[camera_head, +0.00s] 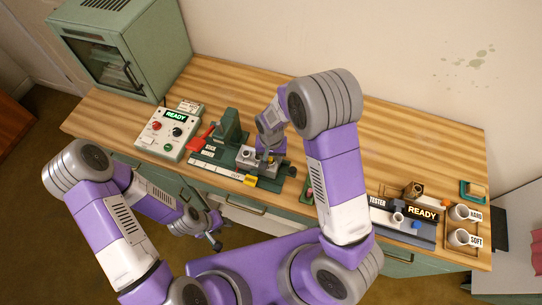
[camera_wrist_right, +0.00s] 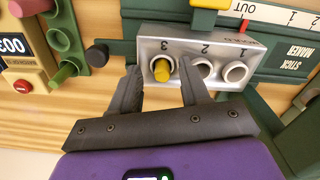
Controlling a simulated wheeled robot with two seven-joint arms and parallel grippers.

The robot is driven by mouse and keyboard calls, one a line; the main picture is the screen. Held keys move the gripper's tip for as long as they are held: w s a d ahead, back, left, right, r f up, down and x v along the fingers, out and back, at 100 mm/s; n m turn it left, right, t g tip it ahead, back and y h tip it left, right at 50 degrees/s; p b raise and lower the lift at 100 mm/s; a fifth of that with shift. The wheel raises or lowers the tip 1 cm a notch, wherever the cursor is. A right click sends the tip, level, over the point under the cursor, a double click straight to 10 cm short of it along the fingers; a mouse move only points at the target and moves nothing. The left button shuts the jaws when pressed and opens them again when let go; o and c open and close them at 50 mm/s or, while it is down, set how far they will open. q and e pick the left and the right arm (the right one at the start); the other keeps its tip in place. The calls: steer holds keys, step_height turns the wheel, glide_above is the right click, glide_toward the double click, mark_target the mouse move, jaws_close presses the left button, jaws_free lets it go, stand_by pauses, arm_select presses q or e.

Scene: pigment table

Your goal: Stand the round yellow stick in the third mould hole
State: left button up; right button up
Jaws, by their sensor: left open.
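The silver mould block (camera_wrist_right: 222,47) has three round holes marked 3, 2 and 1 in the right wrist view. The round yellow stick (camera_wrist_right: 162,70) is in the hole marked 3, with its end showing in the rim. My right gripper (camera_wrist_right: 160,85) is open, one finger on each side of that hole, and neither finger visibly touches the stick. In the head view the block (camera_head: 244,158) sits on the green stick maker, partly hidden by my right gripper (camera_head: 267,155). My left gripper (camera_head: 215,236) is open and empty, off the table's front edge.
A control box (camera_head: 170,131) reading READY stands left of the stick maker. A green rack (camera_wrist_right: 65,40) with holes is beside the mould. A tester (camera_head: 405,222) and two cups labelled HARD and SOFT are at the right. The table's back middle is clear.

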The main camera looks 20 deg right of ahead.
arm_select(q)
steer(key=shift+r, duration=0.15)
arm_select(e)
step_height(320, 180, up, 8)
steer(key=shift+f, duration=0.2)
stand_by(1.1)
